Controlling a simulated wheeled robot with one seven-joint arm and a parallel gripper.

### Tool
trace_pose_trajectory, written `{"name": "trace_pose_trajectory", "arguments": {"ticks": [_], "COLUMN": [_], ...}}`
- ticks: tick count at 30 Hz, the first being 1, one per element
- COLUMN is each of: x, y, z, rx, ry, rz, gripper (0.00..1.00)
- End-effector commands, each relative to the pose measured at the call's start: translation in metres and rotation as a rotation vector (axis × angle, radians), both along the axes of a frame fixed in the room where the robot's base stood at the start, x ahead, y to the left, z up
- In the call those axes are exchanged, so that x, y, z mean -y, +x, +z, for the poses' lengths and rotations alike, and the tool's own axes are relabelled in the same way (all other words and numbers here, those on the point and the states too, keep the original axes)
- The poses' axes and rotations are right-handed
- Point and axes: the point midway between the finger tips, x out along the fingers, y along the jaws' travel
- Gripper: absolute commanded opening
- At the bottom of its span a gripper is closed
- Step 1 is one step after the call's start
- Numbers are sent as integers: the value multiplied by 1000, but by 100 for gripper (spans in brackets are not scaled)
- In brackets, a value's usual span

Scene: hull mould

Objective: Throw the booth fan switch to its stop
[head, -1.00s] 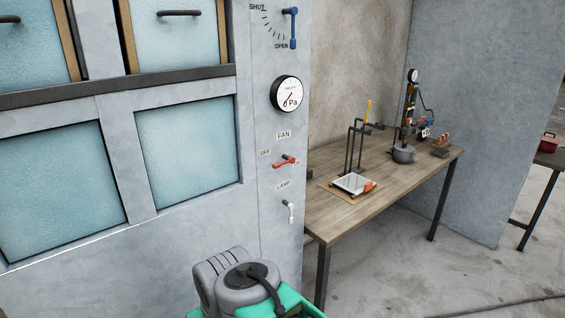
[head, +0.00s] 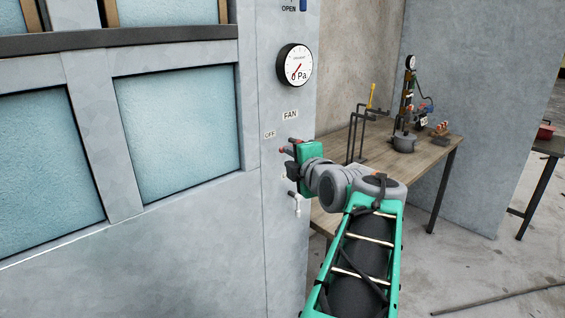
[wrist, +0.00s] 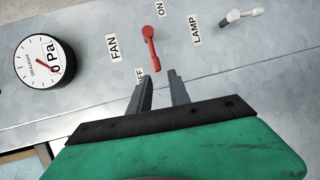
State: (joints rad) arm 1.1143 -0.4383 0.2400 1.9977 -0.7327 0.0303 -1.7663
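The fan switch is a red lever (wrist: 151,47) on the grey panel, between the ON label (wrist: 160,9) and the partly hidden OFF label (wrist: 140,75). In the head view only bits of the red lever (head: 293,141) show past my gripper (head: 287,162). In the wrist view my gripper (wrist: 160,77) is open, its two fingers apart and empty. The knob is just beyond the fingertips; I see no clear contact.
The white lamp lever (wrist: 240,16) sits beside the fan switch, and below it in the head view. A round pressure gauge (head: 294,65) is mounted above. A wooden table (head: 430,155) with apparatus stands to the right of the panel.

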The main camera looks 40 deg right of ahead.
Motion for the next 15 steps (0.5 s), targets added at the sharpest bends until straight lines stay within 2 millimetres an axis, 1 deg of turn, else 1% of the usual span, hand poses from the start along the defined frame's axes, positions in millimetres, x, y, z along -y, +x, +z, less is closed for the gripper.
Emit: {"name": "trace_pose_trajectory", "arguments": {"ticks": [1, 2, 4, 12, 15], "x": [6, 8, 10, 27, 31], "y": [-2, 0, 8, 55, 65], "z": [2, 4, 5, -4, -6], "rx": [6, 6, 7, 4, 5], "ry": [-28, -39, -41, -39, -41], "rz": [-4, -2, 2, 3, 1], "gripper": [23, 23, 23, 23, 23]}}
